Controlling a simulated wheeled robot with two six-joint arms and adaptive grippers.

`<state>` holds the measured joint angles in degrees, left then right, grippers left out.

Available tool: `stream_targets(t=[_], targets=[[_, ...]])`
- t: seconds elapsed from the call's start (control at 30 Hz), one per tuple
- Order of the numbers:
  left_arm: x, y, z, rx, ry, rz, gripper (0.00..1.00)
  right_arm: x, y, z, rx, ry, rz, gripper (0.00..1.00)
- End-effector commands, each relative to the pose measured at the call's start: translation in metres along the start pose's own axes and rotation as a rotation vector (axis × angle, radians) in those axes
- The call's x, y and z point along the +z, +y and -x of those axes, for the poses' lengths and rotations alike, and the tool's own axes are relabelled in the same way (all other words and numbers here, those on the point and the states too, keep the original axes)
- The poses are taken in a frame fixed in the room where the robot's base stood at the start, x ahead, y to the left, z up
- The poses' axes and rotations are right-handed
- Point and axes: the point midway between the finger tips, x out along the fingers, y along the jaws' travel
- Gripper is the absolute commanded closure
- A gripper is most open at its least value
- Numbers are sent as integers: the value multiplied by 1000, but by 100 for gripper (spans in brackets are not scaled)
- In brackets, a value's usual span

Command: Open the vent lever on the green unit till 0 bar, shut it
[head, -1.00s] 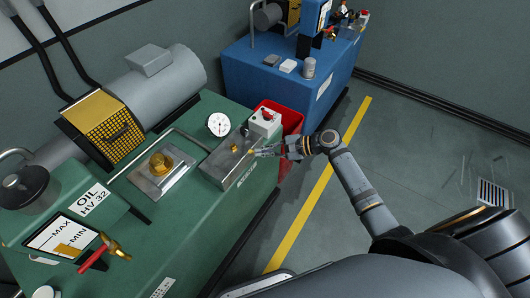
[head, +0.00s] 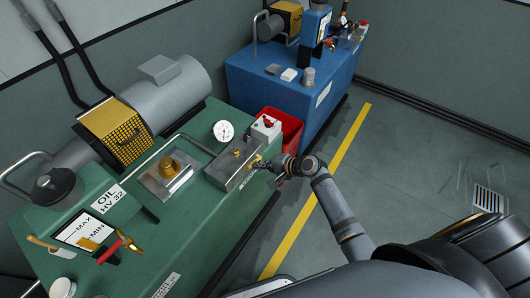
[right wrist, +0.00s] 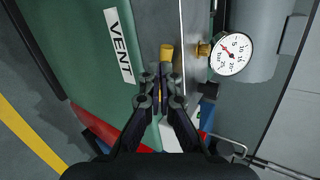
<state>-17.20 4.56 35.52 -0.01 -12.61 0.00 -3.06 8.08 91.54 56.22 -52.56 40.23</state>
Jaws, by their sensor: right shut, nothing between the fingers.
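The green unit (head: 205,235) fills the left of the head view. Its grey metal block (head: 222,177) carries a round white gauge (head: 223,131); the gauge (right wrist: 231,54) is larger in the right wrist view, but I cannot read its value surely. A VENT label (right wrist: 119,45) is on the green side, with a brass-yellow lever or fitting (right wrist: 166,52) beside it. My right gripper (head: 262,165) is shut and empty at the block's front end. In the right wrist view its fingertips (right wrist: 160,78) are close to the brass part; contact is unclear. My left gripper is out of view.
A red bin (head: 285,128) stands between the green unit and the blue unit (head: 255,82). Floor right of the yellow line (head: 320,190) is mostly open.

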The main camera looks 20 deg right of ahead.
Motion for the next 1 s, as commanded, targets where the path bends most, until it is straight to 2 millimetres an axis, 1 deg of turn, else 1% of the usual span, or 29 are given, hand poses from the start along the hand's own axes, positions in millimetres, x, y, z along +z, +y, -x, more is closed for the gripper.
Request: stream_targets(t=[0.1, 0.4, 1.0], targets=[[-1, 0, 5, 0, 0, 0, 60, 3, 3, -2, 1, 39, 58, 100], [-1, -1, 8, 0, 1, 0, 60, 4, 9, -6, 0, 105, 156, 100], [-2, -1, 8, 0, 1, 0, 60, 3, 11, -7, 0, 122, 182, 100]])
